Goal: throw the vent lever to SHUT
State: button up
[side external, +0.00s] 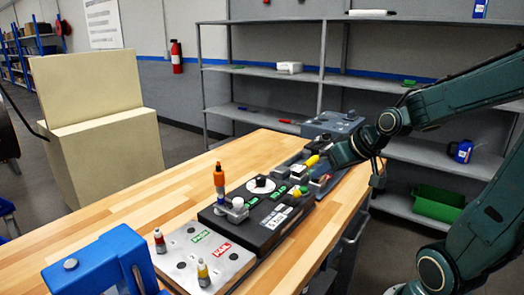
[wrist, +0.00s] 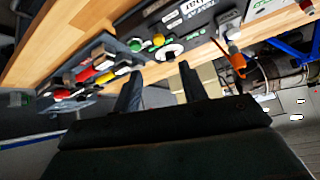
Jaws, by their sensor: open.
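A row of control units lies on the wooden bench. An upright orange-handled lever (side external: 219,178) stands at the left end of the black panel (side external: 240,216); it also shows in the wrist view (wrist: 234,58). A yellow-tipped handle (side external: 312,161) lies tilted near the row's far end. No SHUT mark is legible, so I cannot tell which of these is the vent lever. My gripper (side external: 345,154) is above the far end of the row, close to the yellow-tipped handle. In the wrist view my gripper (wrist: 162,88) has its two fingers apart with nothing between them.
A silver plate (side external: 205,255) with green and red labels and two small bottles lies at the near end. A blue frame (side external: 100,268) stands beside it. The bench (side external: 130,218) is clear to the left of the row. Grey shelves (side external: 260,72) stand behind.

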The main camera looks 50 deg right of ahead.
jog(key=shift+s+a+r, duration=0.1)
jog(key=shift+s+r, duration=0.35)
jog(key=shift+r, duration=0.1)
jog(key=s+a+r+n+g+y, duration=0.1)
jog(key=s+a+r+n+g, duration=0.1)
jog(key=s+a, duration=0.7)
jog(key=shift+s+a+r+n+g+y, duration=0.35)
jog(key=shift+a+n, duration=0.55)
jog(key=shift+a, duration=0.65)
